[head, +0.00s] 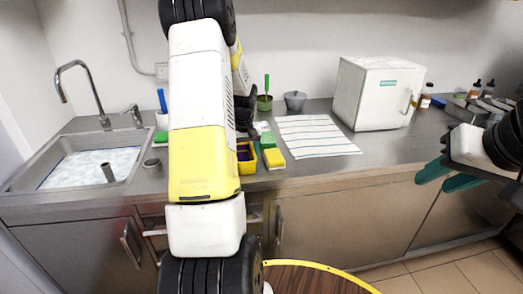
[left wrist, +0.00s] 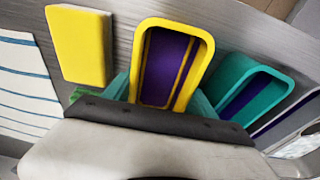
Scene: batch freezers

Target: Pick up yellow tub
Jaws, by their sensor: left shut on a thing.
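The yellow tub (head: 246,167) stands on the steel counter, partly hidden behind my left arm in the head view. In the left wrist view the yellow tub (left wrist: 207,52) shows its open top and a purple inside. My left gripper (left wrist: 160,100) is shut on it, with teal fingers on either side of its near end. In the head view my left arm hides that gripper's fingers. My right gripper (head: 447,177) is open and empty at the right, in front of the counter edge.
A yellow sponge (head: 274,158) lies beside the tub, near a striped cloth (head: 315,137). A teal tub (left wrist: 284,88) stands close on the other side. A white box-shaped machine (head: 376,93) stands at the right, and a sink (head: 85,165) at the left.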

